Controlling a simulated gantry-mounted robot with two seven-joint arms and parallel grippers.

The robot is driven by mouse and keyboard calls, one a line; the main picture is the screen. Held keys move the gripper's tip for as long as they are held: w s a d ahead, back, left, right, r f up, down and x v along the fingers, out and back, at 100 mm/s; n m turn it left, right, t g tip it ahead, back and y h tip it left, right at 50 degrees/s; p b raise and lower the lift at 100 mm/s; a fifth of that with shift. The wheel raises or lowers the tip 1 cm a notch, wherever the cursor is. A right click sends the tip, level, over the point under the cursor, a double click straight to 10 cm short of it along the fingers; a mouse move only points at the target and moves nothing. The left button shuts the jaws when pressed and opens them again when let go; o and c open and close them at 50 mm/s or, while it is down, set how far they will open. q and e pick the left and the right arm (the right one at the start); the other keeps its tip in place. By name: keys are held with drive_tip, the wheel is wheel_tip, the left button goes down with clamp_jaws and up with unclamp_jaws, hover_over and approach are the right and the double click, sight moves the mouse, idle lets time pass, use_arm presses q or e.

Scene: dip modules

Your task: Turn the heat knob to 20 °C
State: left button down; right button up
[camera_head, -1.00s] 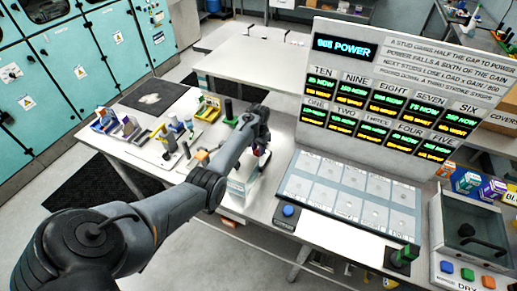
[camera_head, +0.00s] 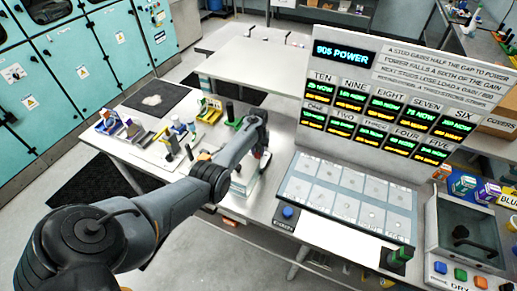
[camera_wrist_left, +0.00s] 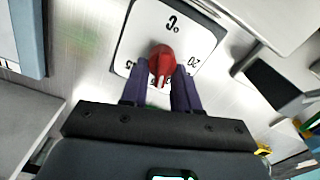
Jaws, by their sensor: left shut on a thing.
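The heat knob (camera_wrist_left: 163,60) is red with a white pointer line and sits on a white dial plate (camera_wrist_left: 150,22). The plate bears a °C mark at its top, a 20 at the right and another number, partly hidden, at the left. The pointer line runs toward the bottom of the left wrist view; its exact reading is unclear. My left gripper (camera_wrist_left: 161,74) has its two dark purple fingers on either side of the knob, shut on it. In the head view the left gripper (camera_head: 262,143) is over the bench, with a bit of red below it. My right gripper is not in view.
A display panel (camera_head: 345,53) stands right of my left arm, behind a sloped tray (camera_head: 290,190) of pale modules. A blue button (camera_head: 288,212) is at its front left. Small tools and boxes (camera_head: 135,130) lie on the bench left of the gripper. A lidded box (camera_head: 465,235) stands at far right.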

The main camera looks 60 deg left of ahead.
use_arm(q)
drive_tip(key=n, duration=0.3)
drive_tip(key=shift+s+a+n+p, duration=0.1)
drive_tip(key=shift+s+n+p, duration=0.05)
drive_tip(key=shift+n+p, duration=0.25)
drive_tip(key=n, duration=0.4)
drive_tip(key=shift+s, duration=0.25)
drive_tip(key=n, duration=0.5)
drive_tip(key=shift+s+n, duration=0.3)
drive_tip(key=shift+n, duration=0.1)
drive_tip(key=shift+s+n+b, duration=0.2)
drive_tip(key=shift+n+b, duration=0.25)
drive_tip(key=shift+n, duration=1.65)
drive_tip(key=c, duration=0.8)
unclamp_jaws()
drive_tip(key=shift+r, duration=0.1)
